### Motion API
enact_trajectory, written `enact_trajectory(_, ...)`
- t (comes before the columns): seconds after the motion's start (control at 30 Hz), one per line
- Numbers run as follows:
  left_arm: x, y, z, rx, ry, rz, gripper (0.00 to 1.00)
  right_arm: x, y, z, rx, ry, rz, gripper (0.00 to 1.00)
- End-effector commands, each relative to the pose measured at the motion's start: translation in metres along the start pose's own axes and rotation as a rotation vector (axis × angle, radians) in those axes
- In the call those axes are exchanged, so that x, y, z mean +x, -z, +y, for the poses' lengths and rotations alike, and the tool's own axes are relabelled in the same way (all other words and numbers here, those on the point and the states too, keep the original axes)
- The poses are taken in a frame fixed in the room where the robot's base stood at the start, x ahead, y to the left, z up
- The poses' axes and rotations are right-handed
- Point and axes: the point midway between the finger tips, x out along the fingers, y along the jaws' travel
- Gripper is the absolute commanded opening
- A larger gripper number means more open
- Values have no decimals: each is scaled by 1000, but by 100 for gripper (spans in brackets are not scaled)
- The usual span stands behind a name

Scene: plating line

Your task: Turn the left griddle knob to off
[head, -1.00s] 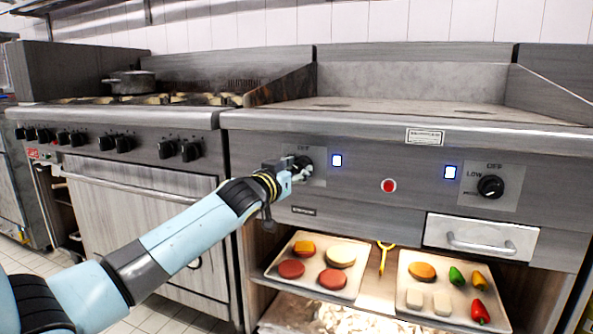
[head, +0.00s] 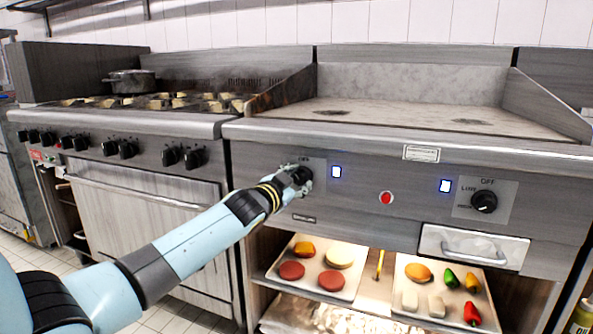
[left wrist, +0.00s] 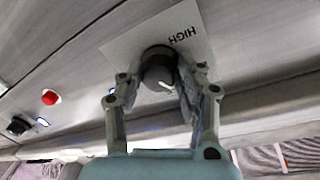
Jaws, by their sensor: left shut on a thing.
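The left griddle knob (left wrist: 158,68) is a dark round knob with a white pointer line, on a pale plate (left wrist: 125,42). The word HIGH reads beside it in the left wrist view. The pointer slants toward the lower right of that view, away from HIGH. My left gripper (left wrist: 162,88) is shut on this knob, one finger on each side. In the head view my left gripper (head: 294,180) reaches the panel and covers part of the knob (head: 303,174). The plate's upper lettering is too small to read there. My right gripper is out of view.
A blue-white light (head: 336,171) glows right of the knob, then a red button (head: 386,198). The right griddle knob (head: 484,202) has its own lit light (head: 445,186). Food trays (head: 318,268) stand on the shelf below. A burner range (head: 140,170) stands left.

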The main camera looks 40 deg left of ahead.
Motion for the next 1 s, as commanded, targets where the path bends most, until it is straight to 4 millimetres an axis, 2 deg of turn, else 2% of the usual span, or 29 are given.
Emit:
enact_trajectory(0.03,0,6,-3,41,2,0,3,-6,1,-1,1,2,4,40)
enact_trajectory(0.5,1,5,-1,424,0,-47,3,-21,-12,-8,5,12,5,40)
enact_trajectory(1.0,1,4,0,578,-1,-65,3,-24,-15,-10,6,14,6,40)
